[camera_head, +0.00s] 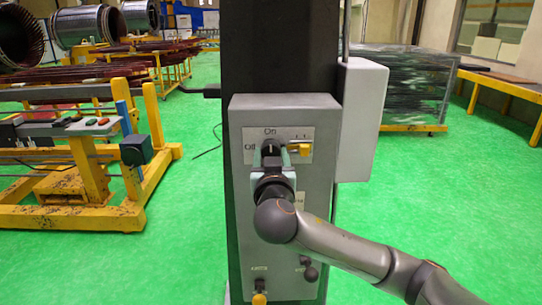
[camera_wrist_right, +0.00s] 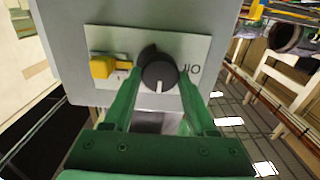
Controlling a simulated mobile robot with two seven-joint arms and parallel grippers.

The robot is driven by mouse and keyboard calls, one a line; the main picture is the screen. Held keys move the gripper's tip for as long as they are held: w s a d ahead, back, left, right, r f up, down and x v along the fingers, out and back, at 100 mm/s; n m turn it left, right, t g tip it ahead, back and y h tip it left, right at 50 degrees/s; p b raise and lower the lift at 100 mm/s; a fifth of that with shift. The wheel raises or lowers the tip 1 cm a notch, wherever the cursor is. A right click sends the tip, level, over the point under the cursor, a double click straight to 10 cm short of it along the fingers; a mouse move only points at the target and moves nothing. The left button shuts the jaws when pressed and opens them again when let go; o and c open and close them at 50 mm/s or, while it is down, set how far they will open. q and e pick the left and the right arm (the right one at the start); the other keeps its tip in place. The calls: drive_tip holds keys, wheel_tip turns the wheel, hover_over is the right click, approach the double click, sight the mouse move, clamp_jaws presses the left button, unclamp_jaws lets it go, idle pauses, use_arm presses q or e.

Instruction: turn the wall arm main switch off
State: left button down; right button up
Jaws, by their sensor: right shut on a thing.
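The main switch is a black round knob (camera_wrist_right: 159,71) on a pale label plate (camera_wrist_right: 196,50) in the right wrist view. Its white mark points down in that upside-down view. In the head view the knob (camera_head: 270,149) is partly hidden by my right gripper (camera_head: 271,158); "On" is printed above it and "Off" to its left, and the mark looks upright, towards "On". The green fingers of my right gripper stand on both sides of the knob, shut on it. My left gripper is not in view.
The grey control box (camera_head: 318,125) is on a dark column (camera_head: 280,45). A yellow switch (camera_head: 299,150) sits right of the knob, close to my fingers. A joystick (camera_head: 310,272) and a yellow-knobbed lever (camera_head: 259,298) are lower down. A grey side box (camera_head: 360,115) stands right.

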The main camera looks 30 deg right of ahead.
drive_tip(key=shift+f+n, duration=0.1)
drive_tip(key=shift+n, duration=0.9)
drive_tip(key=n+p, duration=0.1)
drive_tip(key=n, duration=0.2)
drive_tip(key=shift+n+p, duration=0.3)
drive_tip(key=shift+p, duration=0.1)
drive_tip(key=shift+n, duration=0.9)
drive_tip(key=n, duration=0.5)
drive_tip(key=shift+a+p, duration=0.1)
drive_tip(key=shift+p, duration=0.2)
drive_tip(key=n, duration=0.5)
drive_tip(key=shift+n, duration=0.4)
drive_tip(key=o, duration=1.4)
drive_tip(key=shift+c, duration=0.2)
